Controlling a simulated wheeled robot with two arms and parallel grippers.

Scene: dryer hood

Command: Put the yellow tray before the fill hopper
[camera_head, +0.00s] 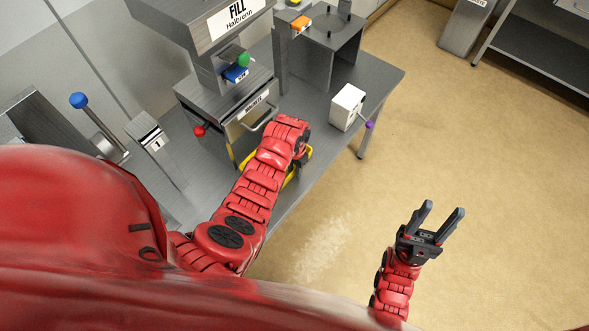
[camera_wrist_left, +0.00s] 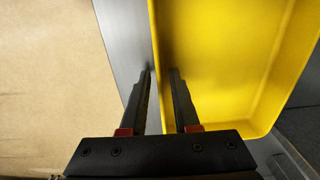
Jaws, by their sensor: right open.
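The yellow tray (camera_head: 289,181) lies at the front of the grey table below the fill hopper (camera_head: 222,60), mostly hidden under my left arm. The hopper carries a "FILL" sign and has a handled front beneath it. In the left wrist view the tray (camera_wrist_left: 225,60) fills the right half. My left gripper (camera_wrist_left: 161,72) straddles the tray's side wall, one finger inside and one outside, with a gap showing between them. Its fingers are hidden in the head view. My right gripper (camera_head: 440,213) is open and empty over the floor at the lower right.
A white box with a purple knob (camera_head: 347,106) stands at the table's right side. A red knob (camera_head: 199,131) and a blue-knobbed lever (camera_head: 79,100) are to the left. The floor (camera_head: 460,150) on the right is clear. A shelf (camera_head: 540,60) stands at the back right.

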